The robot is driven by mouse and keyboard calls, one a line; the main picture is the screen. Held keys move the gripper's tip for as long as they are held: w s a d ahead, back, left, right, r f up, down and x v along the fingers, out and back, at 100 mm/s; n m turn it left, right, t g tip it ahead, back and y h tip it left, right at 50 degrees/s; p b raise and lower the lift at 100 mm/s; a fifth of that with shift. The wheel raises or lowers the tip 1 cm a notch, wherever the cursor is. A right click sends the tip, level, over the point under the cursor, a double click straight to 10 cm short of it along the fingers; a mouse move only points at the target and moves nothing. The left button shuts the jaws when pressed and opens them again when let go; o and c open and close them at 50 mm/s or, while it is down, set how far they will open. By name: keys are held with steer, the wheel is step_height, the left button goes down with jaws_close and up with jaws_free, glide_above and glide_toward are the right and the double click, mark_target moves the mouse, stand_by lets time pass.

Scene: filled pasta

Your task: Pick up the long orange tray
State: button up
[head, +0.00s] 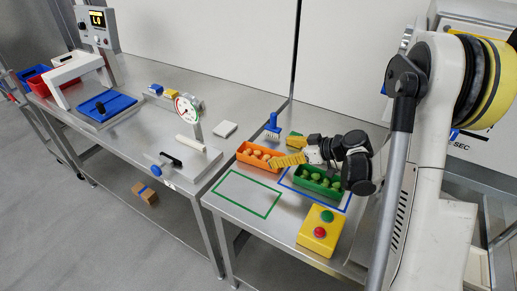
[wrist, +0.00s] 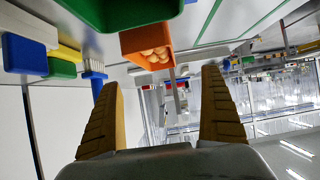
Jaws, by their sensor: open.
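The long orange tray (head: 250,161) sits on the right-hand steel table and holds several pale orange round pieces. It also shows in the wrist view (wrist: 146,36), beyond the fingertips and roughly between them. My gripper (head: 276,162) has yellow ribbed fingers and is open and empty. In the head view its fingertips overlap the tray's right end; I cannot tell whether they touch it. In the wrist view the fingers (wrist: 161,82) stand wide apart with nothing between them. Part of the tray's right end is hidden behind the fingers.
A green tray (head: 312,187) with green pieces lies just in front of my gripper, inside a blue outline. An empty green outline (head: 247,194) lies left of it. A yellow button box (head: 321,230) stands near the front edge. A blue brush (head: 273,126) stands behind the orange tray.

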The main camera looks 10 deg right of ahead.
mark_target(261, 154)
steer(key=b+x, duration=0.1)
steer(key=x, duration=0.4)
steer(key=shift+s+f, duration=0.15)
steer(key=b+x, duration=0.1)
steer(key=x, duration=0.2)
steer(key=b+x, duration=0.1)
steer(key=shift+w+d+f+b, duration=0.25)
steer(key=shift+f+b, duration=0.05)
steer(key=shift+f, duration=0.15)
steer(key=shift+w+a+f, duration=0.1)
steer(key=shift+w+a, duration=0.1)
steer(key=shift+a, duration=0.05)
steer(key=c, duration=1.5)
